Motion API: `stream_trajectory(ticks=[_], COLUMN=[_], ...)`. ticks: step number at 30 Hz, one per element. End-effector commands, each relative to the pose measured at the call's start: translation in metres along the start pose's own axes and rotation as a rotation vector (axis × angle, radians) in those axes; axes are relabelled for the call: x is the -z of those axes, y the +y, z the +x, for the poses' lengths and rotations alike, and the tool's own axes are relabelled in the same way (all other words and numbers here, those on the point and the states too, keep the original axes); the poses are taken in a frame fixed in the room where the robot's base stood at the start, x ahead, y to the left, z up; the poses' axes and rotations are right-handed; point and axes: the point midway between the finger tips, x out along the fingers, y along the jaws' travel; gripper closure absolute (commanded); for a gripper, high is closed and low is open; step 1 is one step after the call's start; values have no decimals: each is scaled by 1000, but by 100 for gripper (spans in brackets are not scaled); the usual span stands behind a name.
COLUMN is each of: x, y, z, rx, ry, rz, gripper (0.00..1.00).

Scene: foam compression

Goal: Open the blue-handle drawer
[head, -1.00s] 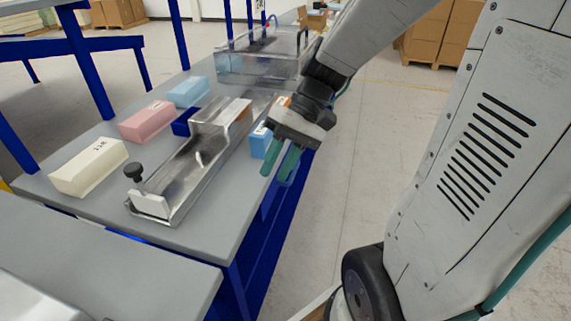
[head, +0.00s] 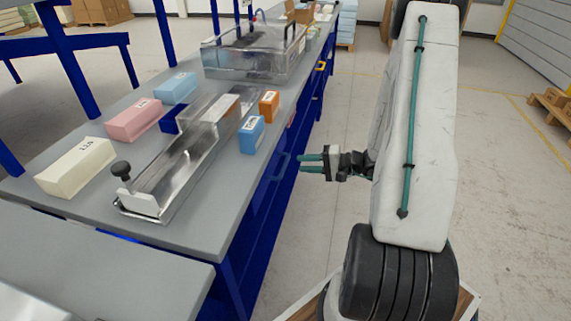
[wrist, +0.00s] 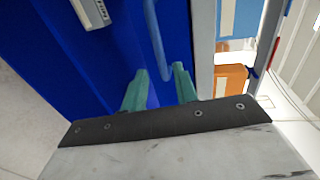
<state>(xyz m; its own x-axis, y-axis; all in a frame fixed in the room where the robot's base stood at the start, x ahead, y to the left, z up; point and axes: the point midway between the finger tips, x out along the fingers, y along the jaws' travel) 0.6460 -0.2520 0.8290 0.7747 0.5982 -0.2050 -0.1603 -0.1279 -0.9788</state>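The blue drawer handle (head: 280,166) is a bar on the blue front below the bench top's right edge. The drawer looks closed. In the wrist view the handle (wrist: 157,40) is a thin curved bar ahead of the fingertips, roughly in line with the gap between them. My gripper (head: 302,163) has two teal fingers, level and pointing left at the handle, a short way off. It also shows in the wrist view (wrist: 160,78), open, with nothing between the fingers.
The grey bench top (head: 206,222) carries a metal fixture (head: 160,175), cream (head: 77,167), pink, blue and orange (head: 269,104) blocks, and a clear box (head: 250,60) behind. A yellow handle (head: 321,67) is farther along. The floor to the right is open.

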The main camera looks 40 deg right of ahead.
Motion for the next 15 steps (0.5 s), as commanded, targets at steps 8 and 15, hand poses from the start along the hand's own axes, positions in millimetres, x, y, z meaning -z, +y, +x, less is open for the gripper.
stream_trajectory(ticks=[8,15], x=[-2,-1], y=[0,-1], z=[46,69], rx=[-1,-1], ry=[-7,-5], rz=[0,0], gripper=[71,71])
